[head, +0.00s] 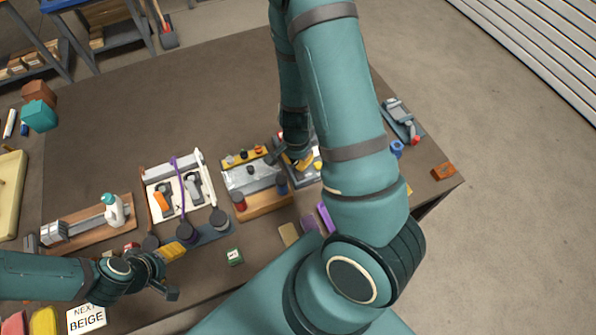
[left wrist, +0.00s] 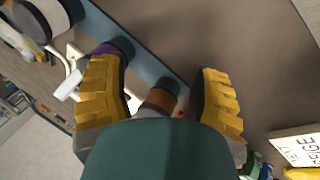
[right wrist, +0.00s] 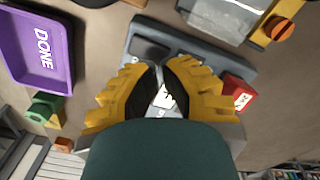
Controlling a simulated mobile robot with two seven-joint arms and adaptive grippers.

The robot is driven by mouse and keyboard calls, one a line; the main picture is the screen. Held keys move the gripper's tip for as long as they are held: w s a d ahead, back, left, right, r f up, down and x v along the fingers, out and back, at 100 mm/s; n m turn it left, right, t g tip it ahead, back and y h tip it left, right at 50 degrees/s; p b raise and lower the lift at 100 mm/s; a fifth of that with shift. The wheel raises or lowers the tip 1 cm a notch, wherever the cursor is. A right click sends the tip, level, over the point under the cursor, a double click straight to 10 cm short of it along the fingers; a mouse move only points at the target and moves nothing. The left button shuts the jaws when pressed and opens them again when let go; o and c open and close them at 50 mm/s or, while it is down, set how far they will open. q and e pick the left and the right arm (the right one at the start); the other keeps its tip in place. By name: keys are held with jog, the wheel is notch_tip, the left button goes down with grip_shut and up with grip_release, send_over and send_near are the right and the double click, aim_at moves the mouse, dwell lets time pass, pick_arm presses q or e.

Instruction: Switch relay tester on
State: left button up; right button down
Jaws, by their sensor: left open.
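A dark grey device (right wrist: 150,42) with a black pad and a white lightning-bolt label (right wrist: 165,98) lies under my right gripper; it looks like the relay tester, but I read no name. In the head view part of the device (head: 308,177) shows beside my right arm. My right gripper (right wrist: 161,72) has its fingertips nearly together over the device, with a thin pale sliver between them; I cannot tell whether it touches a switch. My left gripper (left wrist: 160,90) is open and apart from the device, near the table's front left in the head view (head: 162,268).
A red block (right wrist: 238,92) sits at the device's edge. A purple DONE tray (right wrist: 38,45) lies nearby. Left of the device are a panel with a yellow strip (head: 243,157) and a white rack (head: 163,168).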

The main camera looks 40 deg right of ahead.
pick_arm(q)
jog(key=shift+f+b, duration=1.35)
jog(key=shift+f, duration=0.05)
pick_arm(e)
jog(key=shift+f, duration=1.6)
pick_arm(q)
jog(key=shift+f, duration=0.15)
pick_arm(e)
notch_tip(320, 180, up, 7)
jog(key=p, duration=0.7)
pick_arm(q)
notch_tip(320, 180, up, 7)
jog(key=shift+r, duration=0.2)
